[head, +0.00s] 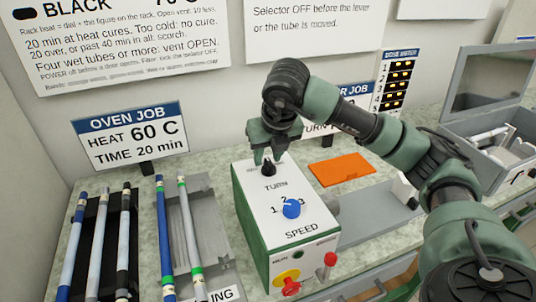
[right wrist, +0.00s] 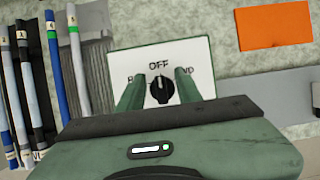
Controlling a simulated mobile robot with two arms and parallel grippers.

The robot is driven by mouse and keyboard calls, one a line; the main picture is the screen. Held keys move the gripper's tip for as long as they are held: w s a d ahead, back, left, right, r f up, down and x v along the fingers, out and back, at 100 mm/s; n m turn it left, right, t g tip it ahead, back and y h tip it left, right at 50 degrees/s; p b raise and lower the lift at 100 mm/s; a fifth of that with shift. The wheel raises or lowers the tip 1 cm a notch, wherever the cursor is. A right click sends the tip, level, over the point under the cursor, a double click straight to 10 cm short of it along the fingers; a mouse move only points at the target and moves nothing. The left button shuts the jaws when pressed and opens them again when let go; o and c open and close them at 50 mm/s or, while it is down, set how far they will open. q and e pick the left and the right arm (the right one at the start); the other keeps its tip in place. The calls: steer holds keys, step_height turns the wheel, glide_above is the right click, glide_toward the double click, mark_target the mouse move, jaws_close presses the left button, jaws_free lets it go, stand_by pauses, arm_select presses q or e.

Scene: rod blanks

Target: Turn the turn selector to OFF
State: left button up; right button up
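The turn selector (head: 268,168) is a small black knob on the white top of a green control box (head: 262,215), above the word TURN. In the right wrist view the knob (right wrist: 159,90) sits below the word OFF, with partly covered labels left and right. Its ridge runs roughly up and down in that view, in line with OFF. My right gripper (head: 265,158) is over the knob. In the right wrist view its two green fingers stand on either side of the knob, open, with a gap on each side. My left gripper is not in view.
A blue speed dial (head: 291,208), a red-tipped lever (head: 330,259) and a red-and-yellow button (head: 287,281) are on the box. Racks of rods stand to the left. An orange plate (head: 341,170) lies to the right, by a grey tray (head: 375,212).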

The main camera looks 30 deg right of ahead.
steer(key=shift+r, duration=0.1)
steer(key=v, duration=0.7)
steer(key=shift+r+b, duration=0.3)
steer(key=shift+b, duration=0.1)
steer(key=shift+s+a+f, duration=0.1)
steer(key=shift+s+f, duration=0.05)
steer(key=shift+s, duration=0.05)
